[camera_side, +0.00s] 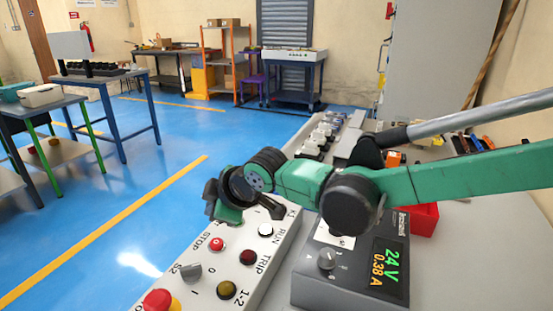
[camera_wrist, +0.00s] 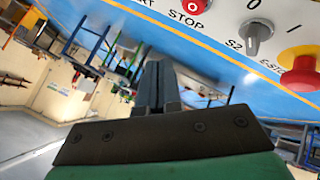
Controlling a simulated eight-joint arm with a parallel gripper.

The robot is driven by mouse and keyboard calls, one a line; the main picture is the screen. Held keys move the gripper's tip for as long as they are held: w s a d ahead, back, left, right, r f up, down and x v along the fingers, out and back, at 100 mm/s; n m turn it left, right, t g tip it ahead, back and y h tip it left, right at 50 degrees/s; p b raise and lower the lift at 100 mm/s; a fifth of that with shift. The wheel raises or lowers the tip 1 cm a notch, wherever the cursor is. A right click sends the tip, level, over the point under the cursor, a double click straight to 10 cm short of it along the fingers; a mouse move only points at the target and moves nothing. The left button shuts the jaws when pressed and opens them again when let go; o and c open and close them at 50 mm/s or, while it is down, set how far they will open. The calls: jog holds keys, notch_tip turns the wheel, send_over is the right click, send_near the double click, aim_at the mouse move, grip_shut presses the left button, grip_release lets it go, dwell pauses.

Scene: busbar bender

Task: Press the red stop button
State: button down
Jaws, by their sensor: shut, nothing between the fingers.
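The red stop button (camera_side: 217,243) is a small round push button with a white mark, beside the STOP label on the pale control panel (camera_side: 262,262). In the wrist view it shows at the top edge (camera_wrist: 192,5), partly cut off, above and right of my fingertips. My gripper (camera_side: 276,212) is over the far end of the panel in the side view, beyond the stop button and apart from it. In the wrist view its two dark fingers (camera_wrist: 157,68) are together with nothing between them.
The panel also carries a white button (camera_side: 265,230), dark red button (camera_side: 247,257), yellow button (camera_side: 227,289), grey selector (camera_side: 191,271) and red emergency-stop mushroom (camera_side: 157,300). A grey power supply (camera_side: 347,276) reading 24 V stands to the right, with a red bin (camera_side: 425,220) behind.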

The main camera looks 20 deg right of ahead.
aim_at(220, 244)
jog(key=shift+f, duration=2.25)
jog(key=shift+f, duration=0.1)
jog(key=shift+f, duration=0.3)
jog(key=shift+f, duration=0.35)
dwell(0.8)
jog(key=shift+r, duration=0.8)
jog(key=shift+r, duration=2.5)
